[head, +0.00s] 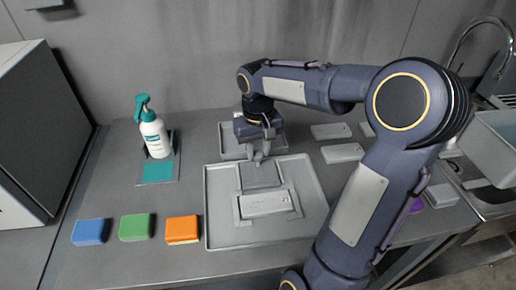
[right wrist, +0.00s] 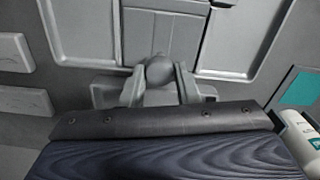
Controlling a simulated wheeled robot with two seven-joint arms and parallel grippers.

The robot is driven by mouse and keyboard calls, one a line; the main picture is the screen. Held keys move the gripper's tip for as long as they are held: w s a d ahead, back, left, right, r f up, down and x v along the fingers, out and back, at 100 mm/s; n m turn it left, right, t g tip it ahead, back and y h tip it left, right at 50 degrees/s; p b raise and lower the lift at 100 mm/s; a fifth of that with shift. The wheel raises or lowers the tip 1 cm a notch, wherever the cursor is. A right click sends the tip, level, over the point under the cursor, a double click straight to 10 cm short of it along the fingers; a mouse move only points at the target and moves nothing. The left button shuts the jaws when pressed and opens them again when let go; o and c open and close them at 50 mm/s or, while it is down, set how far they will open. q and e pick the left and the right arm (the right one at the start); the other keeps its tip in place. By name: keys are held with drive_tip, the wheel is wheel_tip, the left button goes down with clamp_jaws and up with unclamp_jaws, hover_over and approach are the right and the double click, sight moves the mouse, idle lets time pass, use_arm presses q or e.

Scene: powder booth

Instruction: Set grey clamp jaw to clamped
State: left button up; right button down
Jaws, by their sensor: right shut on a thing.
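The grey clamp jaw (head: 262,176) is a flat plate at the back of a grey fixture in the large shallow tray (head: 214,225). A pale grey block (head: 265,203) lies in the fixture in front of it. In the right wrist view the jaw (right wrist: 147,38) carries a round grey knob (right wrist: 160,70) at its near edge. My right gripper (head: 261,157) reaches down at the jaw's rear edge; in the right wrist view its fingers (right wrist: 159,88) are shut on the knob, one each side. My left gripper is not in view.
Blue (head: 91,231), green (head: 136,227) and orange (head: 182,229) sponges lie left of the tray. A spray bottle (head: 154,136) stands behind them. Pale blocks (head: 342,153) lie to the right, near a sink (head: 490,203). A grey cabinet (head: 35,130) bounds the left.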

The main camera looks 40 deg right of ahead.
sight(259, 173)
drive_tip(key=shift+s+a, duration=0.3)
drive_tip(key=shift+s, duration=0.3)
drive_tip(key=shift+s+a, duration=0.3)
drive_tip(key=shift+s, duration=0.25)
drive_tip(key=c, duration=1.1)
unclamp_jaws()
wheel_tip(259, 173, up, 8)
drive_tip(key=shift+f, duration=0.1)
